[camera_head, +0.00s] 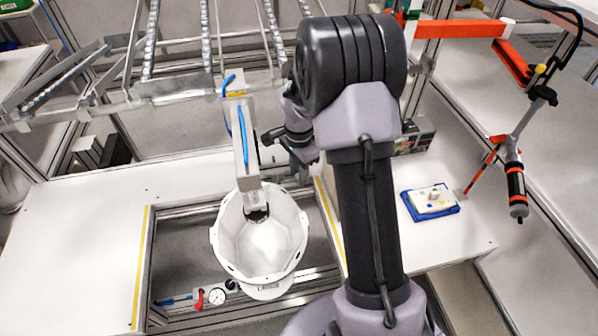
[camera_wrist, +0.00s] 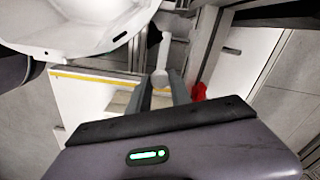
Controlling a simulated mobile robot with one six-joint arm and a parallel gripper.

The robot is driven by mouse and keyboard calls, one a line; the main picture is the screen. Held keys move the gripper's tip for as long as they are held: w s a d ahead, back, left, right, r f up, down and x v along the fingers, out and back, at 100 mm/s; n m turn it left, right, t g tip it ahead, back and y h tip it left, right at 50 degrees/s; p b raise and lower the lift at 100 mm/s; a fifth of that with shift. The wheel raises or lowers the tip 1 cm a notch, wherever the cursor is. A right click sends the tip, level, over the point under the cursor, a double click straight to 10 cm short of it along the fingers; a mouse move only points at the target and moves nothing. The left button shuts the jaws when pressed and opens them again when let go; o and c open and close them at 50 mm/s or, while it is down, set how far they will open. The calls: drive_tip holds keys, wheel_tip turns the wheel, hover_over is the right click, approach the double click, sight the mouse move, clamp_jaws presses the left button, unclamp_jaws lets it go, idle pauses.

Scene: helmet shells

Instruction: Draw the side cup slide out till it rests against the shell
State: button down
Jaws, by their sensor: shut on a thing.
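The white helmet shell (camera_head: 262,235) sits open side up below the upright fixture column (camera_head: 241,140) in the head view. Its curved rim also fills the upper left of the wrist view (camera_wrist: 75,30). My gripper (camera_wrist: 164,94) is shut on a small pale round-ended piece (camera_wrist: 160,77), which looks like the handle of the side cup slide. The cup itself is hidden, and I cannot tell whether it touches the shell. In the head view my gripper (camera_head: 270,137) is beside the column, partly hidden by my arm.
Yellow-edged white worktops (camera_head: 85,250) flank the frame opening under the shell. A gauge (camera_head: 216,296) and a red fitting lie at the opening's front. A blue tray (camera_head: 430,202) with a white device is at right. Metal roller rails (camera_head: 205,50) hang above the column.

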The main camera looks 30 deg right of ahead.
drive_tip(key=shift+s, duration=0.1)
idle(0.8)
drive_tip(key=c, duration=1.2)
unclamp_jaws()
drive_tip(key=shift+o, duration=0.2)
wheel_tip(320, 180, up, 18)
drive_tip(key=p, duration=0.4)
drive_tip(key=shift+f+p, duration=0.25)
drive_tip(key=shift+p, duration=0.1)
